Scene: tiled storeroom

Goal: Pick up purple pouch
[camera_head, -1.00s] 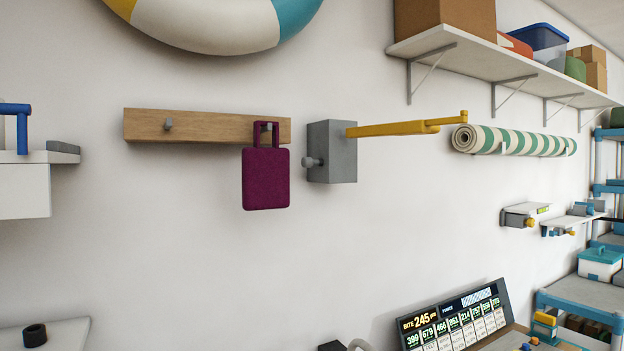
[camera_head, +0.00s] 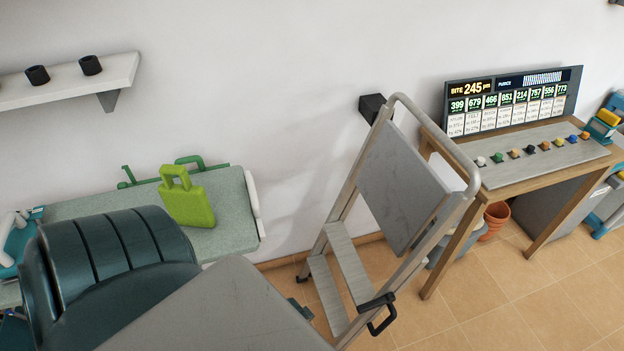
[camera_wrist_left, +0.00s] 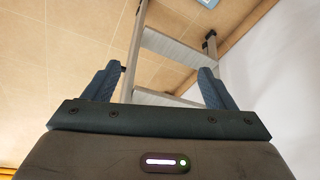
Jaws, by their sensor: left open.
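The purple pouch is out of view in both current frames. A lime-green pouch (camera_head: 187,204) with a loop handle stands on a pale green speckled surface (camera_head: 228,205) at the left of the head view. My left gripper (camera_wrist_left: 157,72) shows in the left wrist view, its two blue fingers wide apart with nothing between them. Beyond the fingers are the ladder's rungs and the tiled floor. My right gripper is not seen.
A metal step ladder (camera_head: 345,265) stands mid-view. A dark green padded chair (camera_head: 120,265) and a grey flat panel (camera_head: 225,310) fill the lower left. A wooden desk (camera_head: 520,160) with a display board (camera_head: 515,100) is at right. A white shelf (camera_head: 75,85) holds black cups.

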